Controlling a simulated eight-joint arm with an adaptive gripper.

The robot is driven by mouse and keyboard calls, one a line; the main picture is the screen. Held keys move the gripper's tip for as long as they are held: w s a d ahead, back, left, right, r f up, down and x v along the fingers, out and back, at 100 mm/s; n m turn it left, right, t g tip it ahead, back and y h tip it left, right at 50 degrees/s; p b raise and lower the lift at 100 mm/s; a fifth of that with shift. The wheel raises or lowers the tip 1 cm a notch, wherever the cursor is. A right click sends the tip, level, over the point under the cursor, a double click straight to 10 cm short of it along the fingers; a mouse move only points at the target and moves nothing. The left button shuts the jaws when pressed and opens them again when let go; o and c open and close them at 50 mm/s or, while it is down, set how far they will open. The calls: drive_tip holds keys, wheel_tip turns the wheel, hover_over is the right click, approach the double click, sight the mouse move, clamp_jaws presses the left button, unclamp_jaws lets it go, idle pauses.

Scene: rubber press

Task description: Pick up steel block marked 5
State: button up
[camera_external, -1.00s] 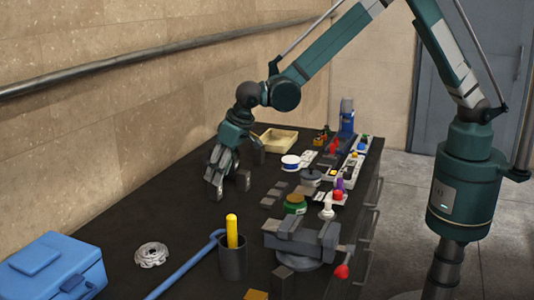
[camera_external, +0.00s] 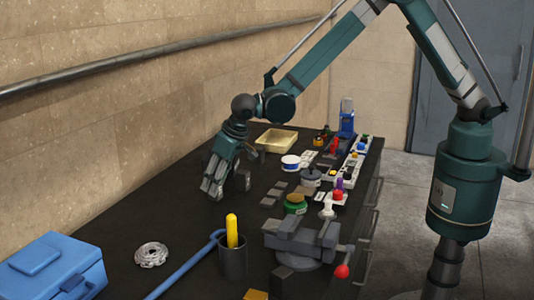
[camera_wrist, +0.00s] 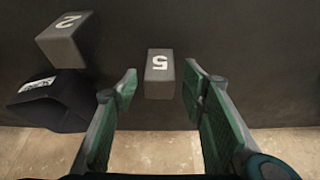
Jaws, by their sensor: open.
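The steel block marked 5 (camera_wrist: 159,75) is a small grey block with a white 5 on its top face, standing on the dark bench top in the wrist view. My gripper (camera_wrist: 161,88) is open, with one green-padded finger on each side of the block's near end. A gap shows between the block and each finger. In the external view my gripper (camera_external: 212,188) points down over the wall side of the bench; the block marked 5 cannot be made out for certain there.
In the wrist view a block marked 2 (camera_wrist: 67,40) stands at upper left, and a black labelled object (camera_wrist: 46,102) lies below it, near the left finger. Stone tiles show along the bottom. The bench right of the block is clear. A beige tray (camera_external: 277,140) stands behind my gripper.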

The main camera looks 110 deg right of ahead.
drive_tip(key=shift+x, duration=0.75)
clamp_jaws()
